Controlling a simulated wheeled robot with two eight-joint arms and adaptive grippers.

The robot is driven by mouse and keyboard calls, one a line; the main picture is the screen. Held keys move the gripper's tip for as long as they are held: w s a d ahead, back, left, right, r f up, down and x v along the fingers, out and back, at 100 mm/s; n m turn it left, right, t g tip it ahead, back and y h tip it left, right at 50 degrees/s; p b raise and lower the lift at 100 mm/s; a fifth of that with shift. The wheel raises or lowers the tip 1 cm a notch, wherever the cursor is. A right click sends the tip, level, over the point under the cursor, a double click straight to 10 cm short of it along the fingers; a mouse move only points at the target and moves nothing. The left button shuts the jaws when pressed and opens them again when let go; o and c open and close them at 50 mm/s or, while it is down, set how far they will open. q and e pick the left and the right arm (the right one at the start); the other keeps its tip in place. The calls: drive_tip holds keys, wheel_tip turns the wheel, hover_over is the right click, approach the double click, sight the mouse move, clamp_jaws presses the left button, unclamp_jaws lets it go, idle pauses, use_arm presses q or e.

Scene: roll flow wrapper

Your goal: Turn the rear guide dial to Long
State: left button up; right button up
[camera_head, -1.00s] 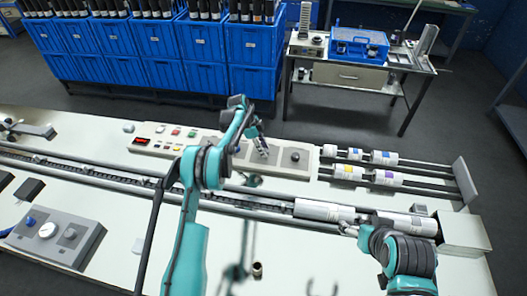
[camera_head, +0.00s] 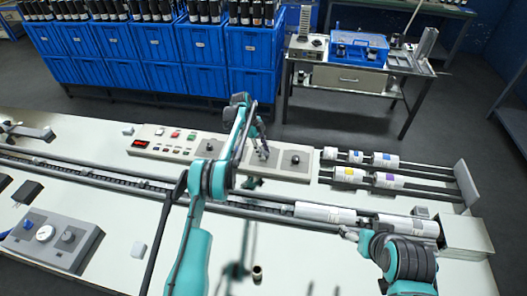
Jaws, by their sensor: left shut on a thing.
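The long control panel (camera_head: 240,165) runs along the far side of the white machine bed. My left gripper (camera_head: 263,154) points down at its right part and is shut on a dark dial there. The gripper hides most of that dial, so its setting cannot be read. Other dark dials stand on either side: one to the left (camera_head: 208,146) and one to the right (camera_head: 295,159). Their labels are too small to read. My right gripper (camera_head: 347,232) is at the lower right, beside the white rolls; its jaw opening is unclear.
White rolls (camera_head: 325,213) lie along the long rail in the middle of the bed. More rolls with coloured labels (camera_head: 384,160) sit on rods at the right. Blue crates (camera_head: 190,75) stand behind.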

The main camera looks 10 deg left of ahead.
use_arm(q)
drive_tip(key=o, duration=1.2)
drive_tip(key=shift+c, duration=0.2)
drive_tip(key=shift+r, duration=0.1)
drive_tip(key=v, duration=0.7)
drive_tip(key=shift+r, duration=0.15)
drive_tip(key=shift+a, duration=0.1)
